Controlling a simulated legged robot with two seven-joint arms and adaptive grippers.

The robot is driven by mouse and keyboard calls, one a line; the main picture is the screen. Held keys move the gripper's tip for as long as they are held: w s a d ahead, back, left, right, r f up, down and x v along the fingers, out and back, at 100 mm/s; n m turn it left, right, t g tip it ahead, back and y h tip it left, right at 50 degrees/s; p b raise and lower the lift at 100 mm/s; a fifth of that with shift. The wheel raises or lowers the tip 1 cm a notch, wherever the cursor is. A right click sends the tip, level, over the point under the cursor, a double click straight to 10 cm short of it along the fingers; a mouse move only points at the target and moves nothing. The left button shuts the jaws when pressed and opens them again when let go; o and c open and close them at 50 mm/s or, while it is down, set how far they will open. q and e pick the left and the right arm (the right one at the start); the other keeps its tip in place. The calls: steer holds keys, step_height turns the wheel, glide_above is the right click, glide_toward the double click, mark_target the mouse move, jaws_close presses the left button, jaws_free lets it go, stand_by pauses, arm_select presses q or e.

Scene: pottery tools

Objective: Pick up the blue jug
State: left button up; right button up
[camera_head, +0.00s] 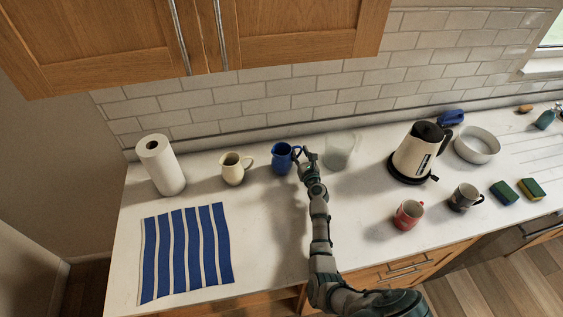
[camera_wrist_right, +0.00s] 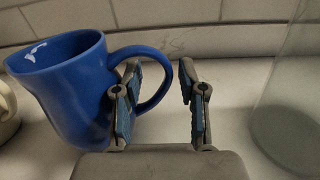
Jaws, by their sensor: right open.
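The blue jug (camera_head: 281,159) stands upright on the white counter near the tiled wall, between a cream jug and a clear glass jug. In the right wrist view the blue jug (camera_wrist_right: 72,92) fills the left side, with its handle pointing right. My right gripper (camera_head: 306,155) is at the handle side of the jug. In the wrist view its open fingers (camera_wrist_right: 162,98) stand on either side of the handle's outer curve. The left finger overlaps the handle opening and the right finger is beyond the handle. I cannot tell whether the fingers touch it. My left gripper is not in view.
The cream jug (camera_head: 233,168) stands left of the blue jug and the glass jug (camera_head: 340,150) close on the right. A paper towel roll (camera_head: 161,166), striped cloth (camera_head: 186,252), kettle (camera_head: 416,152), red mug (camera_head: 408,215) and dark mug (camera_head: 463,198) are farther off. Wooden cabinets (camera_head: 120,40) hang above.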

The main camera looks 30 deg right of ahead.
steer(key=shift+s+d, duration=0.1)
steer(key=shift+d, duration=0.1)
steer(key=shift+c, duration=0.7)
steer(key=shift+d, duration=0.2)
steer(key=c, duration=0.4)
steer(key=shift+d, duration=0.1)
jaws_close()
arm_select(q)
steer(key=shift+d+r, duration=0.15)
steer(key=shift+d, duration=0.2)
arm_select(e)
steer(key=shift+d+f, duration=0.1)
steer(key=shift+f, duration=0.05)
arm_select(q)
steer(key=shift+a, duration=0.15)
arm_select(e)
steer(key=shift+a, duration=0.35)
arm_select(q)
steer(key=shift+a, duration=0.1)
arm_select(e)
steer(key=shift+r, duration=0.25)
